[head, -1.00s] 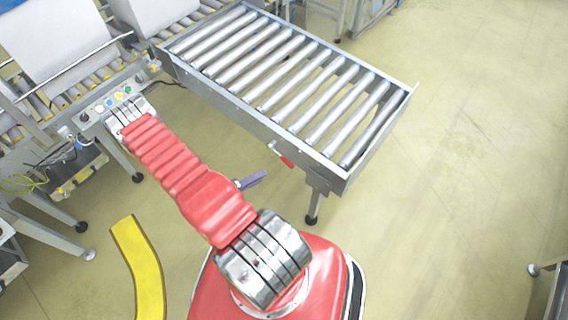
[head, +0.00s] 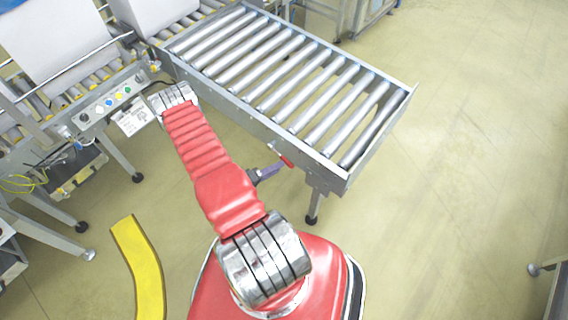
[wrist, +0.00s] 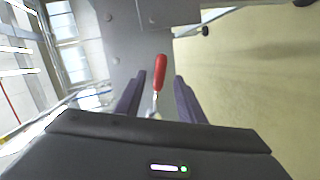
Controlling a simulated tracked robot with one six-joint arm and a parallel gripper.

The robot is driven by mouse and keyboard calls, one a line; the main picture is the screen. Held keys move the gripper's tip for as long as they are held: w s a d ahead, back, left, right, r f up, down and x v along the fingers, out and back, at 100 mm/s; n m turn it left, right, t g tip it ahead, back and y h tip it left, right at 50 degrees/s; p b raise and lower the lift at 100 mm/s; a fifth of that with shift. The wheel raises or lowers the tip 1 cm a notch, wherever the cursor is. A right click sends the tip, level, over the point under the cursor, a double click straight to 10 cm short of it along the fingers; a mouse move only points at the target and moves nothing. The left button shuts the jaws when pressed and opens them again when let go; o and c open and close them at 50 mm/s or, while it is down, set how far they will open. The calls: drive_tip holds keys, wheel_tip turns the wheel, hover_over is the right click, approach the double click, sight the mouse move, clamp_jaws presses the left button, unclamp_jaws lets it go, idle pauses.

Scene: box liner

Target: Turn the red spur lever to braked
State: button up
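The red spur lever (head: 287,161) sits on the near side rail of the roller conveyor, close to its right end. In the wrist view its red handle (wrist: 160,69) and thin metal shank stand between the fingers, with a visible gap on each side. My gripper (head: 271,171) has purple fingers and is at the lever in the head view, partly covering its shank. In the wrist view my gripper (wrist: 160,82) is open, a finger on either side of the lever. I cannot see contact.
The roller conveyor (head: 250,118) spans the upper middle, with a leg (head: 313,205) right of my gripper. A button panel (head: 107,102) is on the machine at left. A yellow curved strip (head: 138,265) lies on the floor.

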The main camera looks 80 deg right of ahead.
drive_tip(key=shift+x, duration=2.35)
drive_tip(key=shift+c, duration=0.4)
clamp_jaws()
